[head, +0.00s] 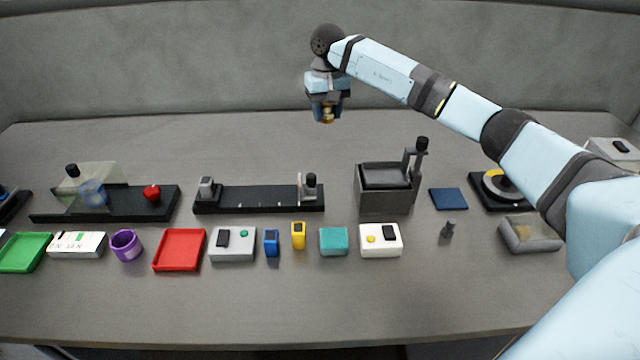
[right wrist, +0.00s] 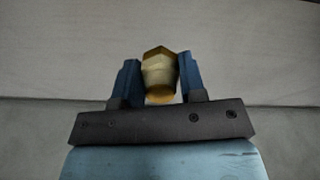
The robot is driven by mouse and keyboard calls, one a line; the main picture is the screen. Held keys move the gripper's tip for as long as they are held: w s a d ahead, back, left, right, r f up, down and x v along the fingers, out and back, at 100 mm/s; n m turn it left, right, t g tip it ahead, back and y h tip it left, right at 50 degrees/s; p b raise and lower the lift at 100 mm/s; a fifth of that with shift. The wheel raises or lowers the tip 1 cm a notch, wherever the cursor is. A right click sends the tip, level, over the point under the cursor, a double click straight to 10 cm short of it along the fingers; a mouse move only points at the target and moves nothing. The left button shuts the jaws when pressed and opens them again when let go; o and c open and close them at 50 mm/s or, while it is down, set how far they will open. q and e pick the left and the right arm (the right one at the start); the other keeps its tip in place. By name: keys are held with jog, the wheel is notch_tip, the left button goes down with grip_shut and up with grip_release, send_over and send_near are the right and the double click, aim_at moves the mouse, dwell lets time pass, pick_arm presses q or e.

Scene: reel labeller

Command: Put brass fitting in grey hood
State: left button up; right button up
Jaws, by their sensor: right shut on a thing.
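The brass fitting (right wrist: 159,75) has a hexagonal head and is held between the two blue fingers of my right gripper (right wrist: 158,85) in the right wrist view. In the head view my right gripper (head: 327,106) hangs high over the back of the table, with a bit of the brass fitting (head: 327,118) below it. A dark grey box-like housing with an upright black-knobbed lever, seemingly the grey hood (head: 386,200), stands right of centre, below and to the right of the gripper. Its inside cannot be made out clearly. My left gripper is out of view.
A black rail fixture (head: 258,198) lies left of the housing, and a dark blue pad (head: 449,199) lies right of it. A row of small items runs in front, including a red tray (head: 180,250) and a grey tray (head: 530,234). The table's back strip is clear.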

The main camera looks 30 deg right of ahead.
aim_at(326, 182)
notch_tip(326, 182, down, 20)
jog(key=shift+w+d+r+p, duration=0.1)
jog(key=shift+d+p, duration=0.05)
jog(key=shift+p, duration=0.15)
dwell(0.4)
jog(key=shift+f, duration=0.25)
jog(key=o, duration=0.9)
jog(key=shift+o, duration=0.2)
jog(key=shift+r, duration=0.1)
